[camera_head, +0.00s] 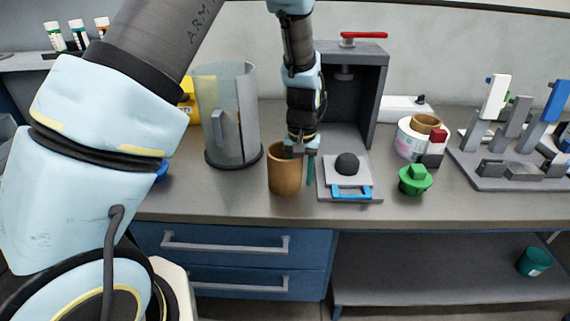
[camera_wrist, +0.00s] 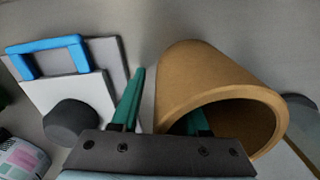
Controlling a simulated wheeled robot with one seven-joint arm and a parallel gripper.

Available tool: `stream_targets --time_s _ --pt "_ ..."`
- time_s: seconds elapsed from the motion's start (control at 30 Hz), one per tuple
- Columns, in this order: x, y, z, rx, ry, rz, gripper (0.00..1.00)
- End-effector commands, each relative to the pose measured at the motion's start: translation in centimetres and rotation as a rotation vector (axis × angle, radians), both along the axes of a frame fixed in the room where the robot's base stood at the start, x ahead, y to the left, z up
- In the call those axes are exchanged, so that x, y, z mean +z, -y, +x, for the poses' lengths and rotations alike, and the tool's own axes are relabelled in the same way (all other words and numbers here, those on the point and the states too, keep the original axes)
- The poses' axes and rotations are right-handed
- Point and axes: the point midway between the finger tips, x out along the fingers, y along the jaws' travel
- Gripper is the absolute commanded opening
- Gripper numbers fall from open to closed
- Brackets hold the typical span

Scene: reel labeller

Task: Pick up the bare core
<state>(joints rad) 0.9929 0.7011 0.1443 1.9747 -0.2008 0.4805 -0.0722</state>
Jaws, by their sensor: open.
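The bare core (camera_head: 284,174) is a brown, open-topped tube standing upright on the bench. In the wrist view, the core (camera_wrist: 205,82) shows its near rim and dark hollow. My gripper (camera_head: 301,158) is pointed down over the core's right side in the head view. Its green fingers are apart in the wrist view (camera_wrist: 165,100). One finger is outside the core beside its wall, and the other enters the opening, its tip hidden. The core's wall lies between the fingers, and I cannot tell whether either finger touches it.
A press-like stand (camera_head: 368,95) with a red handle and a plate with a dark knob (camera_head: 347,164) stand right of the core. A clear cylinder (camera_head: 227,115) stands left behind it. A green knobbed piece (camera_head: 414,180) and a labelled reel (camera_head: 408,143) sit further right.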

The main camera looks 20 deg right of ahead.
Motion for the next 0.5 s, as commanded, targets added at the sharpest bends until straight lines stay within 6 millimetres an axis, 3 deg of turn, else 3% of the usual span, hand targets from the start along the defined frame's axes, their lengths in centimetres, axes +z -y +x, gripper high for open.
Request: stream_targets --time_s 0.3,0.5 --pt "-0.71 0.03 0.00 -0.001 0.000 -0.001 0.45" --pt "-0.69 0.03 0.00 -0.001 0.002 -0.001 0.23"
